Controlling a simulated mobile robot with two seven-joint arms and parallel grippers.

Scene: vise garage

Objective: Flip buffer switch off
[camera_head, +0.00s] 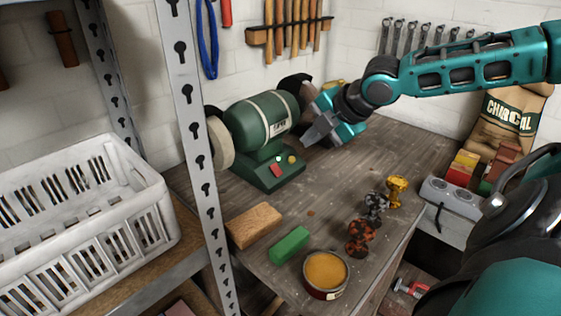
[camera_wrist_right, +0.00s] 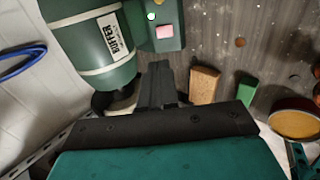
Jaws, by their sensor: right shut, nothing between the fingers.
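The green buffer (camera_head: 262,122) stands at the back of the workbench, with a pale wheel on its left. In the right wrist view the buffer (camera_wrist_right: 92,48) fills the upper left, and the switch (camera_wrist_right: 164,31) looks pink. My right gripper (camera_head: 308,141) is shut and empty, to the right of the base and apart from the switch. Its closed fingers (camera_wrist_right: 157,68) point toward the switch in the wrist view. My left gripper is not in view.
A wood block (camera_head: 254,225), a green block (camera_head: 289,245), an orange-filled tin (camera_head: 326,271) and small figurines (camera_head: 360,237) stand on the workbench (camera_head: 330,205). A metal shelf post (camera_head: 197,140) rises at the left, beside a white crate (camera_head: 85,225).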

